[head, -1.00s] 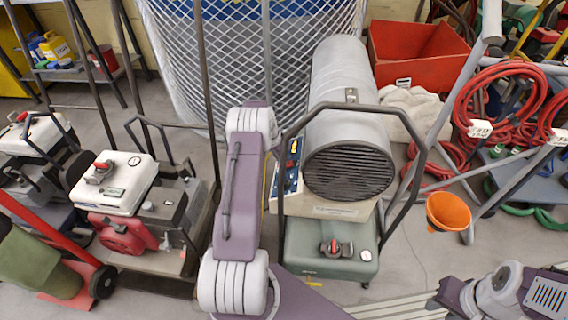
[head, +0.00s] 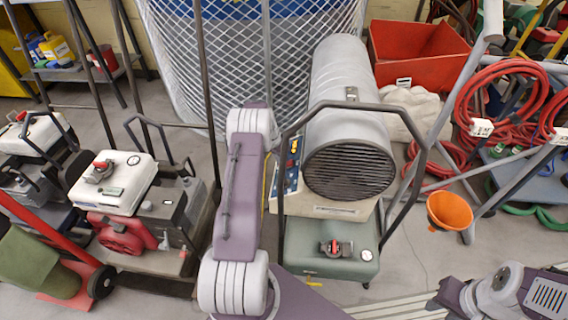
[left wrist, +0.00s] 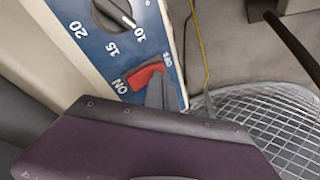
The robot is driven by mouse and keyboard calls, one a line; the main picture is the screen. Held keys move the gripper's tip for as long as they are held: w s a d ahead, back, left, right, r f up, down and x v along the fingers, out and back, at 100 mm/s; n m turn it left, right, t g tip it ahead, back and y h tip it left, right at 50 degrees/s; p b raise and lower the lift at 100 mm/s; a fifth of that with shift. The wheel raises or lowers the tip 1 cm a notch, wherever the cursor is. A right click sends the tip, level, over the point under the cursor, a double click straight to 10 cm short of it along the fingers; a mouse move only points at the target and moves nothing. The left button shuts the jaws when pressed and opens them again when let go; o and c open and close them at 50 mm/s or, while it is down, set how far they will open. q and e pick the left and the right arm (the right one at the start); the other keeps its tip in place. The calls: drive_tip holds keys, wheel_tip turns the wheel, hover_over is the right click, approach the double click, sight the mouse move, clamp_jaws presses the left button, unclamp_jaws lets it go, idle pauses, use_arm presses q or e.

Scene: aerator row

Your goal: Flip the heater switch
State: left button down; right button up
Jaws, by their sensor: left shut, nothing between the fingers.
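The heater (head: 348,110) is a grey cylinder with a dark front grille on a green tank. Its blue control panel (head: 291,172) is partly hidden by my left arm in the head view. In the left wrist view, the panel (left wrist: 95,50) shows a dial and a red switch (left wrist: 148,74) between the ON and OFF marks. I cannot tell which way the switch is tilted. My left gripper (left wrist: 156,92) is shut and empty, with its grey tip close beside the switch; contact is unclear. The head view hides this gripper behind my arm.
A dark tube handle (head: 408,185) arches around the heater's front. A wire mesh cage (head: 185,70) stands behind. A generator (head: 120,185) is at left. An orange funnel (head: 449,211) and red hoses (head: 500,100) are at right.

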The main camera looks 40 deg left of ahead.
use_arm(q)
drive_tip(key=shift+f, duration=0.25)
drive_tip(key=shift+r, duration=0.1)
wheel_tip(320, 180, up, 7)
drive_tip(key=p, duration=0.5)
idle(0.4)
